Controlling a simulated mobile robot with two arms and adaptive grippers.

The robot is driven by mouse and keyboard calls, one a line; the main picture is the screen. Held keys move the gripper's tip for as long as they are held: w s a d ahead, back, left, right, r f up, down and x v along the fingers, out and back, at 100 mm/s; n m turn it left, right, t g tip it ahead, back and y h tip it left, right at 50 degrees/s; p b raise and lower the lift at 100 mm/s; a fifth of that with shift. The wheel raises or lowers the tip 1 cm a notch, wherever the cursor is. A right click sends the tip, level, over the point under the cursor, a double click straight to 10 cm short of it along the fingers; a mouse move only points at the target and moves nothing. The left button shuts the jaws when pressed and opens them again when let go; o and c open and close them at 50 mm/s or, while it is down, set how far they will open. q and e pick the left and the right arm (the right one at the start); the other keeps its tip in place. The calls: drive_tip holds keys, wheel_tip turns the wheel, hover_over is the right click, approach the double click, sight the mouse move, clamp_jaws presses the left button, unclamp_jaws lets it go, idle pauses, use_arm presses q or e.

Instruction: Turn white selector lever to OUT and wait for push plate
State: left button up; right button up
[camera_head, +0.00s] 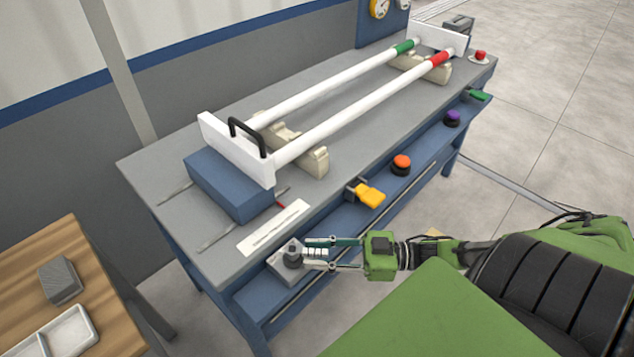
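The selector is a grey plate (284,270) with a dark round knob (293,259) on the bench's lower front ledge. A pale, striped piece (315,253), seemingly the white lever, points right from the knob. My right gripper (306,254) reaches in from the right at the selector. Its two fingers are apart, one on each side of the pale piece; contact is unclear. The white push plate (222,140) with a black handle stands upright on a blue block (228,187), at the near ends of two white pipes. My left gripper is not in view.
The white pipes (335,83) rest on beige cradles (308,152), with green and red bands at the far end. A yellow lever (370,195), an orange button (401,165) and a purple button (453,118) line the ledge. A wooden table (30,280) stands at left.

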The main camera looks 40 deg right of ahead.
drive_tip(key=v, duration=1.2)
idle(0.5)
